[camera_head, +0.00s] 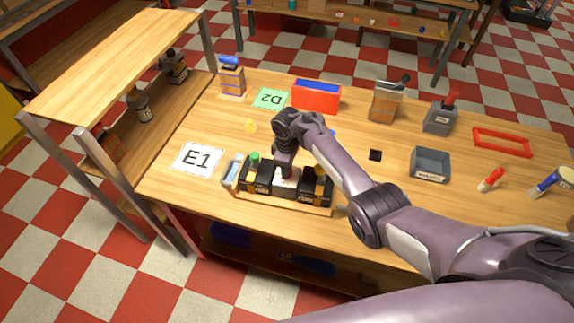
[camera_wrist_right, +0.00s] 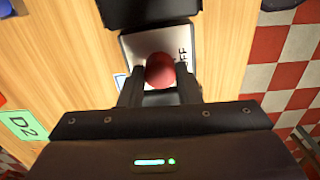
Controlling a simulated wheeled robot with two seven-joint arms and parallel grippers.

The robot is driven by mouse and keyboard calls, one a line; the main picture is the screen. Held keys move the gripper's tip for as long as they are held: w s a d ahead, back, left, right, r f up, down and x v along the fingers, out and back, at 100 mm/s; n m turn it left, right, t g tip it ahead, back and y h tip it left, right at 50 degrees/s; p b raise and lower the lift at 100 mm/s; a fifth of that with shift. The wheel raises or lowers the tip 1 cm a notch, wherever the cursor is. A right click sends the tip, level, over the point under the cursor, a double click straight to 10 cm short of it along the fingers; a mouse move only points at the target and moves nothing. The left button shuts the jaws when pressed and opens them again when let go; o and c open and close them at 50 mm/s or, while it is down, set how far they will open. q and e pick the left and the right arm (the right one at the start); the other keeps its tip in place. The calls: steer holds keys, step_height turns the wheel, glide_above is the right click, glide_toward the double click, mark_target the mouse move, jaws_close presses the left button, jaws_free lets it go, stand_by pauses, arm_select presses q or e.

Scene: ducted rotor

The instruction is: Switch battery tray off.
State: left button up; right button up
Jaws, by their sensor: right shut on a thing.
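The battery tray (camera_head: 285,204) sits on the wooden table near its front left. It holds black battery blocks (camera_head: 316,187), with a light switch plate between them. In the right wrist view the plate (camera_wrist_right: 187,40) bears the letters "OFF" beside a round red knob (camera_wrist_right: 160,70). My right gripper (camera_head: 285,170) reaches down over the middle of the tray. Its fingers, in the wrist view (camera_wrist_right: 159,82), are shut on the red knob. In the head view the gripper and arm hide the knob. My left gripper is not in view.
A card marked E1 (camera_head: 196,158) lies left of the tray, and a green D2 card (camera_head: 270,99) lies behind. A red bin (camera_head: 316,96), a grey bin (camera_head: 430,165) and a red frame (camera_head: 501,142) stand farther back and right. A wooden shelf (camera_head: 100,60) borders the left.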

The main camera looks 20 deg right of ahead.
steer(key=n, duration=0.3)
steer(key=shift+n, duration=0.4)
steer(key=shift+n+b, duration=0.3)
steer(key=shift+n, duration=1.6)
steer(key=o, duration=1)
step_height(320, 180, up, 8)
steer(key=shift+f+p, duration=0.1)
steer(key=shift+p, duration=0.6)
